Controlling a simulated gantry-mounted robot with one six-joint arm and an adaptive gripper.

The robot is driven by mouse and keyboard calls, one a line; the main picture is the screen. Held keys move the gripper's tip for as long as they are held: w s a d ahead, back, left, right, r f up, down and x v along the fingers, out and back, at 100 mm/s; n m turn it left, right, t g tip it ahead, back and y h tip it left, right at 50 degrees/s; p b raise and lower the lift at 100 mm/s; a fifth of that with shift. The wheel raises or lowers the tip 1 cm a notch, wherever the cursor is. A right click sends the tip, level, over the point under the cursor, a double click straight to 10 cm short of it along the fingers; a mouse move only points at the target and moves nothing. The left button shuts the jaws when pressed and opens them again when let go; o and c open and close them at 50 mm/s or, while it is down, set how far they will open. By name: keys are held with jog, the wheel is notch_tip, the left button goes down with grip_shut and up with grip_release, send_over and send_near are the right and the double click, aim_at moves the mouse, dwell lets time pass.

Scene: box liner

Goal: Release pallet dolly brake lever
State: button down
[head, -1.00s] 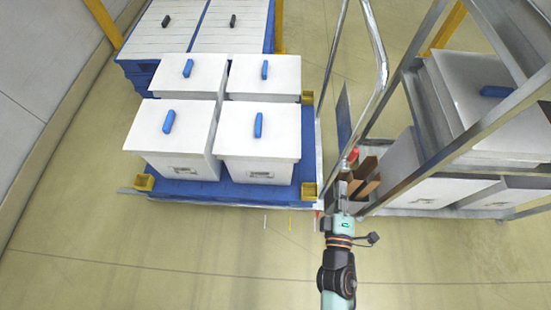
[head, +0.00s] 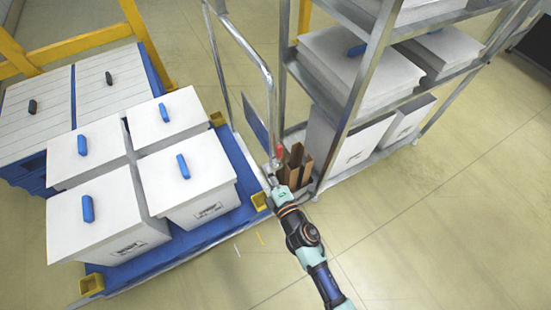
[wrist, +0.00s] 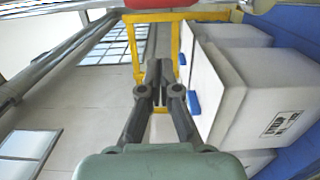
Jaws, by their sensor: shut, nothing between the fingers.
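The blue pallet dolly (head: 236,152) carries white lidded boxes with blue handles and stands left of my arm in the head view. A red-tipped piece (head: 279,150), which looks like the brake lever's knob, shows by the dolly's right edge near the metal push bar (head: 268,90). A red shape (wrist: 157,4) also shows at the top edge of the wrist view. My gripper (head: 270,172) is shut and empty, just below the red tip in the head view. Its fingers (wrist: 158,72) are together in the wrist view. Whether they touch the lever I cannot tell.
A metal rack (head: 345,115) with white boxes stands close on the right. Brown cardboard pieces (head: 294,166) stand upright beside my gripper. A second loaded pallet (head: 60,92) and a yellow frame (head: 85,40) are at the left. Floor in front is clear.

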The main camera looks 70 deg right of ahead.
aim_at(277, 156)
jog(key=d+p, duration=0.1)
jog(key=d, duration=0.1)
jog(key=s+d+p, duration=0.1)
jog(key=d, duration=0.1)
jog(key=shift+d, duration=0.2)
jog(key=shift+s+r+p, duration=0.1)
jog(key=shift+p, duration=0.35)
